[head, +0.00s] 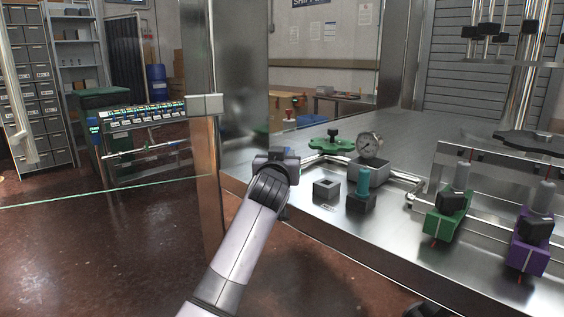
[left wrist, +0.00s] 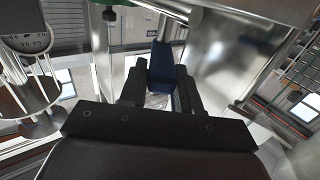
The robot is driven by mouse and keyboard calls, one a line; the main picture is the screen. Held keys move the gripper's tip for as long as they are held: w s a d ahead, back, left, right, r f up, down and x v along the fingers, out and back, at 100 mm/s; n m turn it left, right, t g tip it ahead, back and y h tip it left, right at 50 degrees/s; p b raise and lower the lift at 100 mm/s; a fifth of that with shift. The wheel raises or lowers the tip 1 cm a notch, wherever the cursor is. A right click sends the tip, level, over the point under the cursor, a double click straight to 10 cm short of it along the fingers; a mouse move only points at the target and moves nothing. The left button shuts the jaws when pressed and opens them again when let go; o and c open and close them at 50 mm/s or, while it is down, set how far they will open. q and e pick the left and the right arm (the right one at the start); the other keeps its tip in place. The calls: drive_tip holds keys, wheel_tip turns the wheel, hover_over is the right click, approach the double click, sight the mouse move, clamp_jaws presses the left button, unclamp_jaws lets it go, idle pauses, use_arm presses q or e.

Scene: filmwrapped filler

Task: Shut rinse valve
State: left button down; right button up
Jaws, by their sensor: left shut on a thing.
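My left arm reaches up from the bottom of the head view to the near left corner of the steel counter, and its wrist hides the fingers there. In the left wrist view my left gripper (left wrist: 160,98) is shut on a dark blue handle-like piece (left wrist: 166,62), which stands between the fingers. I take this piece for the rinse valve's handle, but its body and pipe are hidden. In the head view the piece is hidden behind my wrist. My right gripper is not in view.
A green handwheel (head: 333,141), a pressure gauge (head: 370,145), a grey square socket (head: 326,188) and a teal-topped block (head: 361,197) stand on the steel counter (head: 450,156). Green (head: 444,222) and purple (head: 529,247) units are at the right. A steel post (head: 205,170) rises left of my wrist.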

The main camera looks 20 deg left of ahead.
use_arm(q)
drive_tip(key=shift+r, duration=0.1)
idle(0.3)
drive_tip(key=c, duration=0.9)
unclamp_jaws()
drive_tip(key=shift+s, duration=0.1)
drive_tip(key=shift+s+d, duration=0.25)
drive_tip(key=shift+s, duration=0.9)
drive_tip(key=shift+s+d, duration=0.2)
drive_tip(key=shift+s, duration=0.9)
drive_tip(key=shift+s+d, duration=0.25)
drive_tip(key=shift+s, duration=0.9)
